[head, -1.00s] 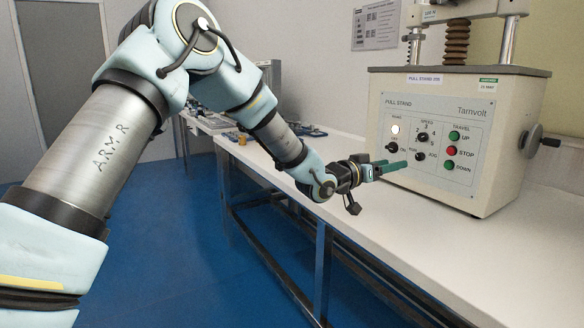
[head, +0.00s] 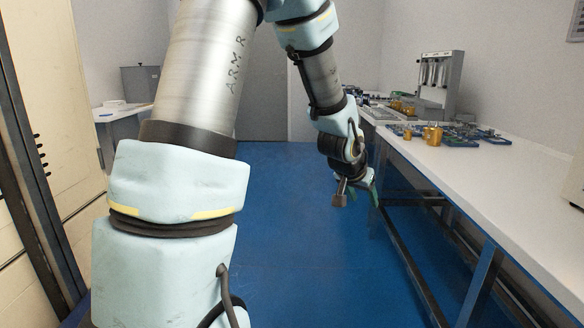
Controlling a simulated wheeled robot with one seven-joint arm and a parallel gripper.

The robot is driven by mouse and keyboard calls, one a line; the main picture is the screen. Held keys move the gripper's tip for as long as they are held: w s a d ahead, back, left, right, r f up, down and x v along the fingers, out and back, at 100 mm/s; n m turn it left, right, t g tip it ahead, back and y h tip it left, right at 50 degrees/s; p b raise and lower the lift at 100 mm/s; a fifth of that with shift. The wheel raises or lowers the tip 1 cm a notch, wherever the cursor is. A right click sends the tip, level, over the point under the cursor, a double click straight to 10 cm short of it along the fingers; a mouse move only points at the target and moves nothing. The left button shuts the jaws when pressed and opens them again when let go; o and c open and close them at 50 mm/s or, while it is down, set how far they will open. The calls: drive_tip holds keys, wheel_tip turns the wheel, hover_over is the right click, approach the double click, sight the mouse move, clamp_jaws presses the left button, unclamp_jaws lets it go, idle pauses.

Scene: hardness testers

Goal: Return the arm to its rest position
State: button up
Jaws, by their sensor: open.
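My arm (head: 323,75) rises at the left of the head view and bends over so that its forearm hangs down. My gripper (head: 374,196) is at the lower end, over the blue floor and left of the bench's front edge. Its green fingers are small and partly hidden by the wrist; they look apart, with nothing between them.
A long white bench (head: 500,190) on a dark frame runs along the right. Brass weights (head: 432,135), blue trays (head: 465,135) and a grey stand (head: 440,82) are on it. A beige cabinet (head: 45,130) stands at left. The blue floor (head: 290,240) between is clear.

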drive_tip(key=s+a+n+g+y, duration=0.2)
drive_tip(key=s+a, duration=0.3)
drive_tip(key=a, duration=0.4)
drive_tip(key=s+a+f+n+g+y, duration=0.1)
drive_tip(key=s+a+n, duration=0.3)
drive_tip(key=a, duration=0.5)
drive_tip(key=s+a+n+g+y, duration=0.1)
drive_tip(key=s+a+g+y, duration=0.1)
drive_tip(key=s+a, duration=0.5)
wheel_tip(320, 180, up, 14)
drive_tip(key=w+p, duration=0.1)
drive_tip(key=p, duration=1.4)
drive_tip(key=shift+w+a+t, duration=0.3)
drive_tip(key=shift+a, duration=0.15)
